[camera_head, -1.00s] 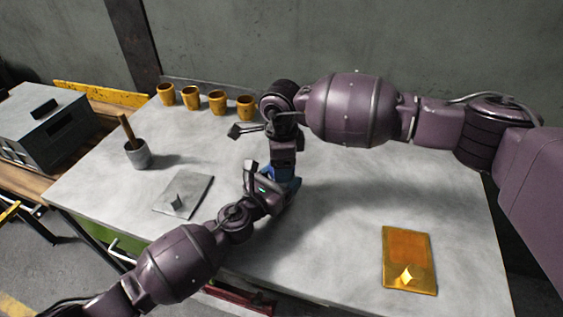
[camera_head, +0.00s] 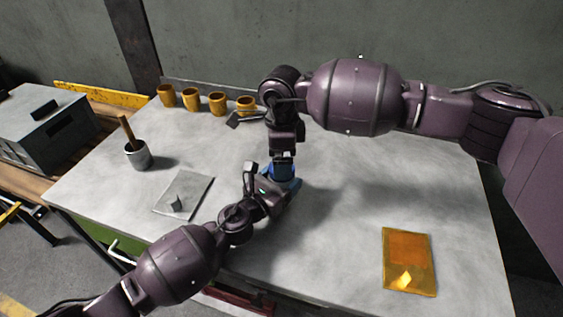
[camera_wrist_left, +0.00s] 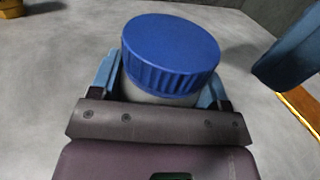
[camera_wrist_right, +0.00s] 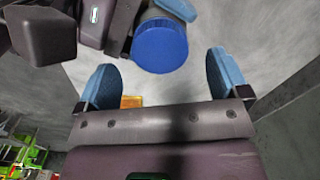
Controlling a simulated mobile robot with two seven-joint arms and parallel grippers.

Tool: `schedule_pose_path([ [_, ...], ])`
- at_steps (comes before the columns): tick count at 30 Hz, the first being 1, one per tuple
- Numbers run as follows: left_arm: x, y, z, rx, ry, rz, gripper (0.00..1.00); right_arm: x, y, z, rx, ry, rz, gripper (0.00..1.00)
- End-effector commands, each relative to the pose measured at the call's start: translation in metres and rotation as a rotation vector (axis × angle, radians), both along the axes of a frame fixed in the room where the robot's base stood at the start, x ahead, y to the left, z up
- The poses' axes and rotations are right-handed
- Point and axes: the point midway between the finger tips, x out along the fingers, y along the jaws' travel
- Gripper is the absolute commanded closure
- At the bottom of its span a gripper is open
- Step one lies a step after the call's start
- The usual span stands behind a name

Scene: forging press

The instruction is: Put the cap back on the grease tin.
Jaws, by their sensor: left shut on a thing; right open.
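The grease tin (camera_wrist_left: 150,97) is a pale round tin, standing between the blue fingers of my left gripper (camera_wrist_left: 160,85), which is shut on it. The ribbed blue cap (camera_wrist_left: 172,42) sits on top of the tin and covers its mouth; I cannot tell how tightly it is seated. The cap also shows in the head view (camera_head: 283,169) and in the right wrist view (camera_wrist_right: 160,46). My right gripper (camera_wrist_right: 162,76) is open and empty, above and apart from the cap. One of its blue fingers shows at the right of the left wrist view.
Several yellow cups (camera_head: 217,102) line the back of the bench (camera_head: 350,190). A grey pot (camera_head: 137,155) with a wooden handle and a grey plate (camera_head: 187,192) stand at left. An orange plate (camera_head: 409,260) lies front right. The bench's right half is mostly clear.

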Motion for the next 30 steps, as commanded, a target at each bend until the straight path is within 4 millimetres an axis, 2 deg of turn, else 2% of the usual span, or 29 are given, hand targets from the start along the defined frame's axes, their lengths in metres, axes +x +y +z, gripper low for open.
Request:
schedule_pose_path([
  [6,0.000,0.000,0.000,0.000,0.000,0.001,0.97,0.001,0.000,0.045,0.001,-0.004,0.001,0.07],
  [12,0.000,0.000,0.000,0.000,0.000,0.000,0.97,0.000,0.000,0.075,0.001,-0.002,0.000,0.07],
  [18,0.000,0.000,0.000,0.000,0.000,0.001,0.97,0.000,0.000,0.088,0.001,-0.001,0.000,0.07],
  [27,0.000,0.000,0.000,0.000,0.000,0.000,0.97,0.000,0.000,0.090,0.000,0.000,0.000,0.07],
  [28,0.000,0.000,0.000,0.000,0.000,0.000,0.29,0.000,0.000,0.090,0.000,0.000,0.000,0.07],
  [30,0.000,0.000,0.000,0.000,0.000,0.000,0.18,0.000,0.000,0.090,0.000,0.000,0.000,0.07],
])
